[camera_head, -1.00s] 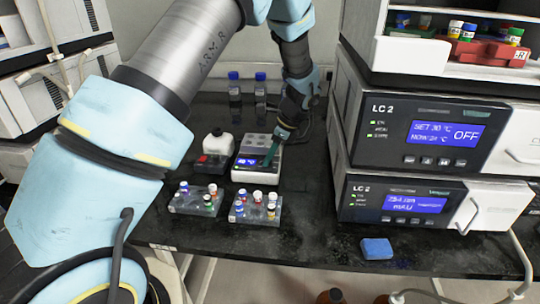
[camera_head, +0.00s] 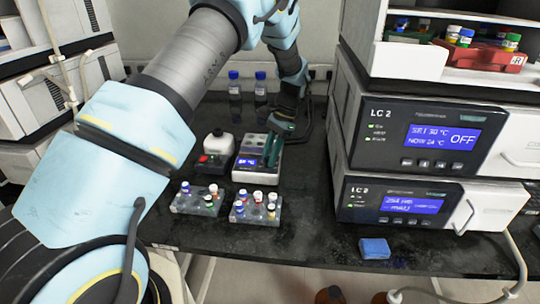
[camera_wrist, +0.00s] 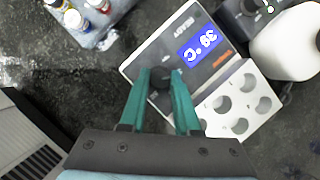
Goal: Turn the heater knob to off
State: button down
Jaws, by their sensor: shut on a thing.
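The heater (camera_head: 262,174) is a white block with holes and a blue display, standing on the black bench in the middle of the head view. In the wrist view the heater (camera_wrist: 140,62) appears turned, its lit display (camera_wrist: 199,46) showing a °C reading beside an orange button (camera_wrist: 222,60). Its round dark knob (camera_wrist: 160,79) sits between the two green fingers of my gripper (camera_wrist: 164,74). The gripper is shut on the knob. In the head view my gripper (camera_head: 269,162) is over the heater's right front, and the fingers hide the knob.
Vial racks (camera_head: 198,204) (camera_head: 254,211) stand in front of the heater. LC units (camera_head: 415,140) fill the right; a blue sponge (camera_head: 375,249) lies near the front edge.

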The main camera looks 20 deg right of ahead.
jog(key=n+g, duration=0.1)
jog(key=n, duration=0.2)
jog(key=n+g+h, duration=0.1)
jog(key=n, duration=0.2)
jog(key=shift+w+n, duration=0.15)
jog(key=shift+n, duration=0.15)
jog(key=n+h, duration=0.1)
jog(key=n, duration=0.2)
jog(key=n+g+h, duration=0.1)
jog(key=n, duration=0.2)
jog(key=shift+w+a, duration=0.1)
jog(key=shift+a, duration=0.1)
jog(key=c, duration=0.6)
grip_release()
jog(key=b+v, duration=0.2)
jog(key=v, duration=0.8)
jog(key=shift+w+a+r+b, duration=0.15)
jog(key=shift+w+r+b, duration=0.15)
jog(key=shift+r+b, duration=0.05)
